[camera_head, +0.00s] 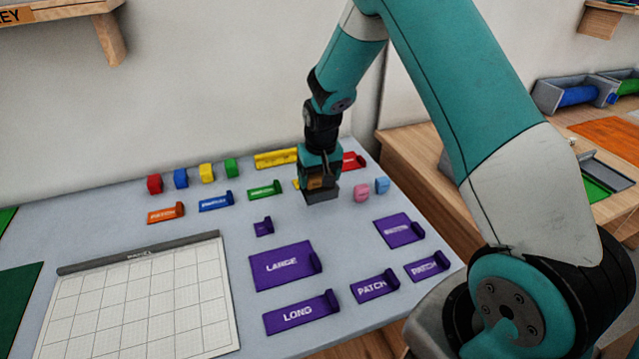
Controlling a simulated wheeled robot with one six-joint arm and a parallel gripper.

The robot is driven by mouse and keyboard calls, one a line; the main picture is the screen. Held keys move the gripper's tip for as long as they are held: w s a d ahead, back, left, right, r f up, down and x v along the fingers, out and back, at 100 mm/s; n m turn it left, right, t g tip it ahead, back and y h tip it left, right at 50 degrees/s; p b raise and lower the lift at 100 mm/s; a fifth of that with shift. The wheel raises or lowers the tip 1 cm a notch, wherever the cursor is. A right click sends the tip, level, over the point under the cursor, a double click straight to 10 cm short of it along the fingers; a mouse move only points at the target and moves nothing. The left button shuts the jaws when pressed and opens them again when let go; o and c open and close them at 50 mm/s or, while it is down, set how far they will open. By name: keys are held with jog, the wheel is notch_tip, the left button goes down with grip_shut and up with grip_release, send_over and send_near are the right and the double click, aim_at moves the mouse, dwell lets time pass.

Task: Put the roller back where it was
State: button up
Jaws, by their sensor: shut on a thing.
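My gripper (321,187) points down over the far right part of the grey table. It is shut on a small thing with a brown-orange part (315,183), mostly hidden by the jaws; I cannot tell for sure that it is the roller. A dark grey block shape shows at the jaws' lower end, close to the tabletop; contact cannot be told. A blue roller-like cylinder (577,96) lies in a grey tray (547,97) on the bench at right. Another blue piece shows in a tray behind it.
Around my gripper stand a yellow holder (276,158), a red holder (354,161), a green holder (264,190) and pink (361,193) and light blue (382,185) blocks. Several purple labelled holders (284,266) fill the front right. A white gridded board (150,300) lies left.

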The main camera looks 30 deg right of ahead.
aim_at(319, 186)
notch_tip(319, 186, down, 3)
jog(key=shift+f+p, duration=0.15)
jog(key=shift+p, duration=0.15)
